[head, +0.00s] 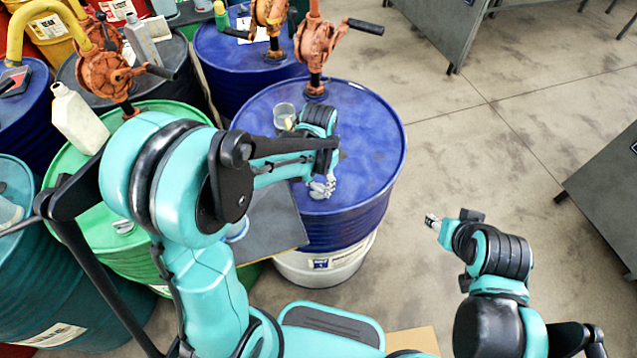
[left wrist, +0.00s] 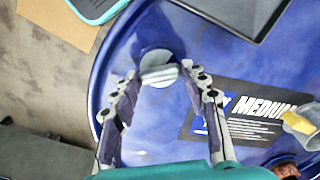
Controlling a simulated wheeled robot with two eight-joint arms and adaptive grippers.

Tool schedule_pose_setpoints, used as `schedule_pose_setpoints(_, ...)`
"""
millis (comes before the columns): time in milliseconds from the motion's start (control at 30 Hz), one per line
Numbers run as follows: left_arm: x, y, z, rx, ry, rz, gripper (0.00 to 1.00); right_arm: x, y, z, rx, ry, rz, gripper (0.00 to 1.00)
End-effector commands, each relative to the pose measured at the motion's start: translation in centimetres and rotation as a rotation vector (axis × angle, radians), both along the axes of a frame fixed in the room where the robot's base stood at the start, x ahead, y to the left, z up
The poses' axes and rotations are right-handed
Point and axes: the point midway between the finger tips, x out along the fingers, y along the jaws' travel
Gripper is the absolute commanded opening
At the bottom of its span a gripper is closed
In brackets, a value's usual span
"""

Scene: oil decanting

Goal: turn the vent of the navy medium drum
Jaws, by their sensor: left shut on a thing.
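The navy medium drum (head: 370,125) stands in front of me, its top showing a dark label marked MEDIUM (left wrist: 240,112) in the left wrist view. Its vent (left wrist: 158,74) is a grey cap with a raised grip bar, close to the rim. My left gripper (head: 322,188) is low over the drum top. In the head view the gripper hides the vent. My right gripper (head: 432,222) hangs over the floor, right of the drum; its jaws are too small to read.
A green drum (head: 150,255) and several others crowd the left. The floor (head: 480,130) at right is open, with grey tables beyond.

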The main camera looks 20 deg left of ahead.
Motion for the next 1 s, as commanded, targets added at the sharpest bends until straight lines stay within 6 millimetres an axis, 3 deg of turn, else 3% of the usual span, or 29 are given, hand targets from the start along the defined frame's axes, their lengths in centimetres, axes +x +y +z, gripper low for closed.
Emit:
schedule_pose_setpoints(600,-0.08,-0.07,-0.03,0.0,0.0,-0.577,0.16,0.0,0.0,-0.43,0.0,0.0,0.0,0.47)
schedule_pose_setpoints(1000,-0.12,-0.08,-0.02,0.0,0.0,-0.848,0.16,0.0,0.0,-0.55,0.0,0.0,0.0,0.47)
